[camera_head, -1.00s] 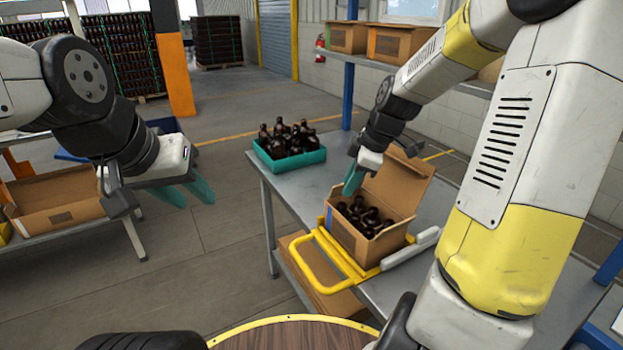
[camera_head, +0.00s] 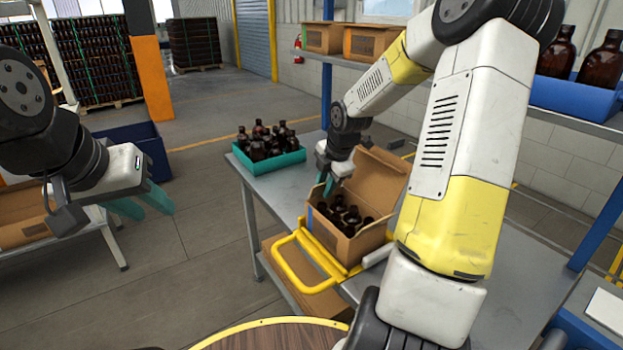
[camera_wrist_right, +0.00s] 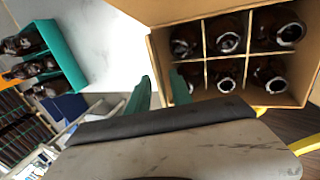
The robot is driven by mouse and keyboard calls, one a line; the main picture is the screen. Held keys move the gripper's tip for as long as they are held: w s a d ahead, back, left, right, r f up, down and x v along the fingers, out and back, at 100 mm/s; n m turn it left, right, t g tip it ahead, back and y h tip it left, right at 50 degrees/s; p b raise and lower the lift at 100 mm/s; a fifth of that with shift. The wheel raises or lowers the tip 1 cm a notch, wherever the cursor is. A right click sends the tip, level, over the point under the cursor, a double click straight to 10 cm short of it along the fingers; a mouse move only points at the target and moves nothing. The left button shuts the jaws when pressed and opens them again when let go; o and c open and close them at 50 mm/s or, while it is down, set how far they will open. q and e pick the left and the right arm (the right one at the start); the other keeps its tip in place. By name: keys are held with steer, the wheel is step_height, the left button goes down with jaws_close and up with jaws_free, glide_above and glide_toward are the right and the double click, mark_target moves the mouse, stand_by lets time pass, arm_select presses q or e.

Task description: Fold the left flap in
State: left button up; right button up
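The open cardboard box (camera_head: 344,243) stands on the table with dark amber bottles in its dividers; the bottles (camera_wrist_right: 228,42) also show in the right wrist view. A tall flap (camera_head: 382,178) stands up at its back. I cannot clearly make out the left flap; my right gripper covers part of that side. My right gripper (camera_head: 323,192) is at the box's left rear edge. In the right wrist view its green fingers (camera_wrist_right: 161,92) are apart, one outside the left wall and one over the inside. My left gripper (camera_head: 155,212) is open and empty, far left of the box.
A teal crate of bottles (camera_head: 292,163) stands at the table's far left. A yellow-handled frame (camera_head: 290,272) lies at the box's front left. A shelf above (camera_head: 440,80) carries boxes and a blue tray with bottles. Bare table (camera_head: 490,285) lies to the right.

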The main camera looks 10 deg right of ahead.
jaws_close()
stand_by(1.4)
